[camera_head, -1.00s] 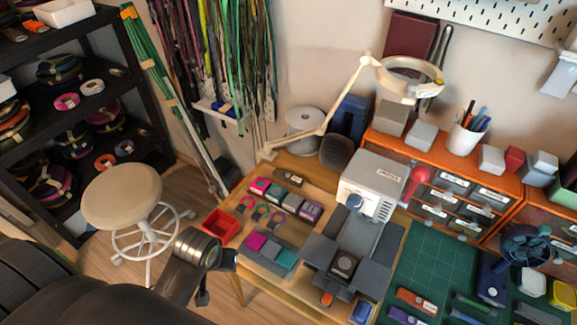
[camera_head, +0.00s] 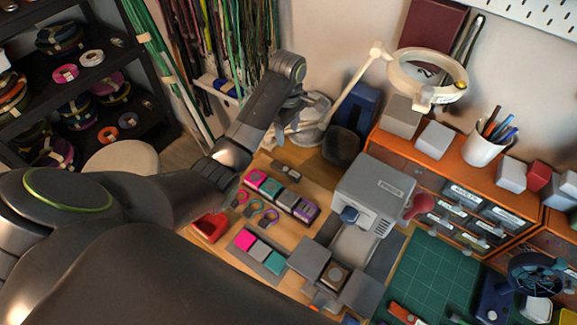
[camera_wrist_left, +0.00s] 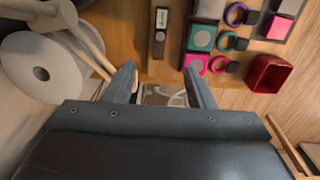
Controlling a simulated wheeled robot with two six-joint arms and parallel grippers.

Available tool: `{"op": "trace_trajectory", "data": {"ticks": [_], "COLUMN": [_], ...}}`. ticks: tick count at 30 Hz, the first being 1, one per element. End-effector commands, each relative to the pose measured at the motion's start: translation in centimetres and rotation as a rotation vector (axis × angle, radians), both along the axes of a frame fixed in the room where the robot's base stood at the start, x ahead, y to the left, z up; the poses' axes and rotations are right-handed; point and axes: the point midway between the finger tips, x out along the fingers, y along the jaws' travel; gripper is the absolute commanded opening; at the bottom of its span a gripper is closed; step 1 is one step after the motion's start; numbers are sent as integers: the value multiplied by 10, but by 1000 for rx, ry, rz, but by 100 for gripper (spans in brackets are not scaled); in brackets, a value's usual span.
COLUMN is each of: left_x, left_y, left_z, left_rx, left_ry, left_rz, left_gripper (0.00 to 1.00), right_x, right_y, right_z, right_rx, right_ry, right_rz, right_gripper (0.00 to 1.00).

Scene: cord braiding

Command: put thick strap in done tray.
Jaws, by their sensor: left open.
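My left gripper (camera_head: 288,122) is raised over the back left of the wooden workbench, beside the white spool. In the left wrist view its two fingers (camera_wrist_left: 162,78) are apart with nothing between them. Several small looped straps lie on the bench: a pink one (camera_head: 240,198), a teal one (camera_head: 256,208) and a purple-blue one (camera_wrist_left: 236,14). I cannot tell which is the thick strap. A small red tray (camera_head: 210,228) sits at the bench's left edge, partly hidden by my arm; it shows clearly and empty in the left wrist view (camera_wrist_left: 268,73). My right gripper is not in view.
A white spool (camera_wrist_left: 38,72) and lamp arm (camera_head: 352,85) stand close to my left gripper. A dark labelled block (camera_wrist_left: 160,30) lies ahead of its fingers. Coloured blocks (camera_head: 272,187), a grey machine (camera_head: 372,195) and a green mat (camera_head: 432,270) fill the bench rightward.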

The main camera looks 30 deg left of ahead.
Motion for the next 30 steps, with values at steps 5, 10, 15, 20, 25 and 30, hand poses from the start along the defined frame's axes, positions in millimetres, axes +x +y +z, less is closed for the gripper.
{"op": "trace_trajectory", "data": {"ticks": [5,10,15,20,25,30], "left_x": [0,0,-2,-1,0,-1], "left_y": [0,0,0,0,0,1], "left_z": [-24,-45,-70,-101,-118,-130], "left_rx": [0,0,-1,0,0,-1], "left_ry": [1,0,6,4,1,2], "left_rz": [3,1,1,1,0,0], "left_gripper": [49,49,49,49,49,49], "right_x": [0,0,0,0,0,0], "right_y": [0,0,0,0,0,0], "right_z": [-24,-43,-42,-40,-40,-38], "right_rx": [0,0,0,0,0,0], "right_ry": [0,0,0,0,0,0], "right_rz": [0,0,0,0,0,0], "right_gripper": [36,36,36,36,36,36]}}
